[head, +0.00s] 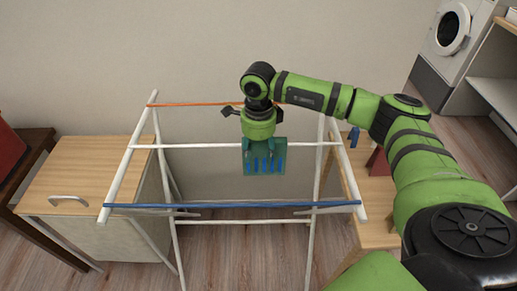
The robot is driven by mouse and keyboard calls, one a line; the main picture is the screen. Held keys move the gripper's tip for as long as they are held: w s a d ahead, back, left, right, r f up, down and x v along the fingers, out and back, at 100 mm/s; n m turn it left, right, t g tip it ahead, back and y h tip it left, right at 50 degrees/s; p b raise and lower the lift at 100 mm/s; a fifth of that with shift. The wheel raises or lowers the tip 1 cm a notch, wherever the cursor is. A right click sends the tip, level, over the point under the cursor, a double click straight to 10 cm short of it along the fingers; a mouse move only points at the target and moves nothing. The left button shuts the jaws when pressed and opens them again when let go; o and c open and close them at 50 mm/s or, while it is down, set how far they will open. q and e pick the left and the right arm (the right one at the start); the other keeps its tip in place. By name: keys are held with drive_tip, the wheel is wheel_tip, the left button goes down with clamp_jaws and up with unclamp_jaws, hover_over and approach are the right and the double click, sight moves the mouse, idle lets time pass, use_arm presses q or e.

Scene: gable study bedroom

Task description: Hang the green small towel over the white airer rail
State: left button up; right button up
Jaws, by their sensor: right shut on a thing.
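The green small towel (264,163) with blue stripes hangs from my right gripper (259,141), which is shut on it. The gripper points down over the middle of the airer, and the towel shows in front of the white airer rail (190,146), overlapping it in the picture. I cannot tell whether the towel touches the rail. The fingertips are partly hidden against the towel. The white rail runs across the airer between an orange rail (190,104) at the back and a blue rail (220,206) at the front. My left gripper is not in view.
A wooden cabinet (70,170) stands left of the airer. A small wooden table (372,195) stands at its right, with a blue item (353,137) and a dark red item (377,162). A white washing machine (455,35) is at the upper right. The other rail stretches are bare.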

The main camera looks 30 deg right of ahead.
drive_tip(key=o, duration=1.3)
wheel_tip(320, 180, up, 12)
drive_tip(key=shift+r, duration=0.1)
wheel_tip(320, 180, up, 7)
drive_tip(key=p, duration=0.5)
